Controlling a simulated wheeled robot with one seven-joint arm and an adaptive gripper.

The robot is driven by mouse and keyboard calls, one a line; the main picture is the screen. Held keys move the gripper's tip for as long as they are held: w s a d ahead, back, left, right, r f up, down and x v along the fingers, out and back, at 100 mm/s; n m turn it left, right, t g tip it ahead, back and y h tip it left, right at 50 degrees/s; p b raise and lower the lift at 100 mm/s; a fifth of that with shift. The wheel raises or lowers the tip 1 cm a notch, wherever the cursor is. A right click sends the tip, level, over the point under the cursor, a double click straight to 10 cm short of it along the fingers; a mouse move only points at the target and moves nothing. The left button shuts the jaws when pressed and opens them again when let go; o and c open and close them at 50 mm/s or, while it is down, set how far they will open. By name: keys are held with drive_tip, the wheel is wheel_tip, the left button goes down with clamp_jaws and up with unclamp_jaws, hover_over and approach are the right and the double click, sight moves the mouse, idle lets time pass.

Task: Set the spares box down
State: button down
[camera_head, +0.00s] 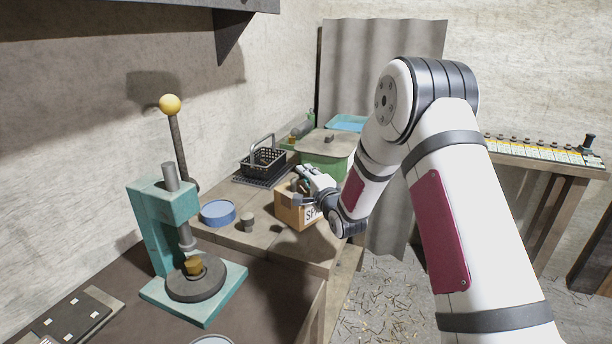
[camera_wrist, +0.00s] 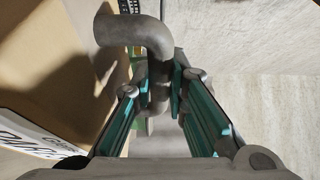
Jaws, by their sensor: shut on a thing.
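The spares box (camera_head: 287,208) is a brown cardboard box with a black-lettered label, partly hidden behind my gripper. In the wrist view its tan side (camera_wrist: 45,75) and white label fill the left. My gripper (camera_head: 305,188) is at the top of the box. In the wrist view my gripper (camera_wrist: 160,92) is shut on a grey bent bar (camera_wrist: 132,28) that runs beside the box, apparently its handle. The box looks upright, at or just above the wooden bench (camera_head: 235,240). I cannot tell whether its underside touches the bench.
On the bench are a blue round tin (camera_head: 218,213), a small grey cylinder (camera_head: 247,222), a black basket (camera_head: 263,163) and a green lidded bin (camera_head: 325,155). A teal press (camera_head: 165,220) stands at the near left. Some bare bench lies in front of the box.

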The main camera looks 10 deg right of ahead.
drive_tip(key=c, duration=1.6)
unclamp_jaws()
drive_tip(key=shift+f, duration=0.15)
